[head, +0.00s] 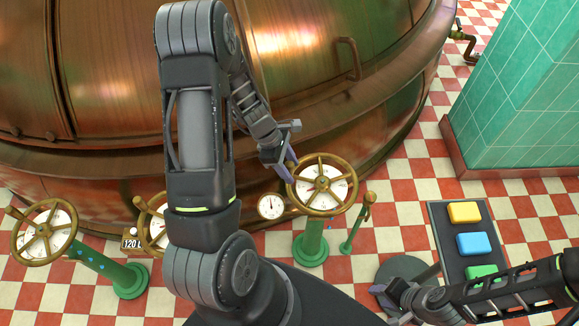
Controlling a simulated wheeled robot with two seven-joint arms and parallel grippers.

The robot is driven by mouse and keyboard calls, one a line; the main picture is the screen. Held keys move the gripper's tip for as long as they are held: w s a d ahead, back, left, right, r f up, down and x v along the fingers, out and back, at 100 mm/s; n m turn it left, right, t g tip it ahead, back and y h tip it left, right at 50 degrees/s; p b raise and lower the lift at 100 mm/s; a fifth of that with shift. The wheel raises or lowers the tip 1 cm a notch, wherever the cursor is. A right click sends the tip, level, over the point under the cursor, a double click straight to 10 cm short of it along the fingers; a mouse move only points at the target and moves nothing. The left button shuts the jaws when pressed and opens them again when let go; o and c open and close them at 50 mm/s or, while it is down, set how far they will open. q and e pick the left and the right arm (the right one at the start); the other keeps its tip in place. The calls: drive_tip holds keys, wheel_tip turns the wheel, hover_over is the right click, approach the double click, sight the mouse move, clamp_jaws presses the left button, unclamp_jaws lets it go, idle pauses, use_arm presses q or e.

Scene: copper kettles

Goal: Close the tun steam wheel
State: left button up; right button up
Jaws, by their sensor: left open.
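Three brass handwheels with dial faces stand in front of the big copper vessel (300,40). The right wheel (322,211) sits on a green post (311,245). The left wheel (43,232) sits on a tilted-looking green post (105,268). The middle wheel (147,222) is mostly hidden behind my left arm. I cannot read which one is the tun steam wheel. My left gripper (286,165) is open at the upper left rim of the right wheel; I cannot tell whether it touches. My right gripper (384,298) is low at the right, away from the wheels.
A small gauge (271,206) is left of the right wheel. A brass lever (367,205) stands on a thin green post to its right. A dark panel (446,230) carries yellow, blue and green buttons. A green tiled pillar (520,100) stands at right; checkered floor between is clear.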

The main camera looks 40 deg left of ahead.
use_arm(q)
drive_tip(key=shift+c, duration=0.3)
clamp_jaws()
idle(1.1)
